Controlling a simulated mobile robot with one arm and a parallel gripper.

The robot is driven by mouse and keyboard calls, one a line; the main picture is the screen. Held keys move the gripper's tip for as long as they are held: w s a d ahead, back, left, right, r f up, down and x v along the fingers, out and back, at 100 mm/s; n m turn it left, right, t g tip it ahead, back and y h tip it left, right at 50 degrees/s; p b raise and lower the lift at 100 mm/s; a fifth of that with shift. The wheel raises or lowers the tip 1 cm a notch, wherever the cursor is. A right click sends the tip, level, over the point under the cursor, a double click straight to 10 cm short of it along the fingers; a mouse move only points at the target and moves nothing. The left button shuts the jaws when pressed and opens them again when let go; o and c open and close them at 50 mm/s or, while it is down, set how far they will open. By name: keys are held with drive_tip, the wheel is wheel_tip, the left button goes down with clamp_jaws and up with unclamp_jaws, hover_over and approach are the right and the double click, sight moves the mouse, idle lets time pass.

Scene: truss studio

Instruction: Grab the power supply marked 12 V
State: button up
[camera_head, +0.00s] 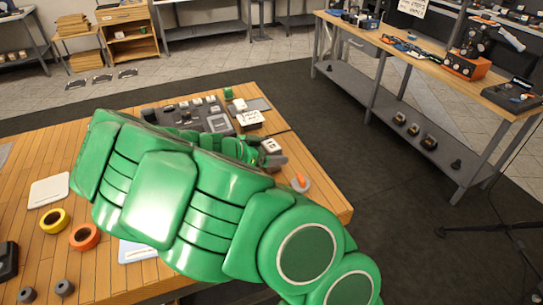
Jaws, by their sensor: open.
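My green arm covers the middle of the wooden table. My gripper (272,158) shows only in part past the arm, over the right part of the table, with a dark finger visible; most of it is hidden. A small box with a white marked face (270,146) is right beside it; I cannot tell whether they touch. A dark box with a white label (250,118) stands farther back. The writing on both is too small to read, so I cannot tell which, if either, is the 12 V power supply.
On the wooden table (105,277) are a grey board with parts (188,112), a yellow tape roll (54,221), an orange tape roll (85,237), a white pad (49,190) and an orange-tipped item (300,182). A workbench (400,70) stands at the right across dark floor.

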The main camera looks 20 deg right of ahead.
drive_tip(key=shift+d, duration=0.1)
drive_tip(key=shift+c, duration=0.3)
drive_tip(key=c, duration=1.2)
drive_tip(key=shift+r, duration=0.15)
drive_tip(key=shift+r, duration=0.6)
drive_tip(key=s+a+r, duration=0.2)
drive_tip(key=s+r, duration=0.9)
drive_tip(key=s, duration=0.2)
drive_tip(key=shift+s+a+r, duration=0.25)
drive_tip(key=shift+s+a, duration=0.1)
drive_tip(key=shift+a, duration=0.05)
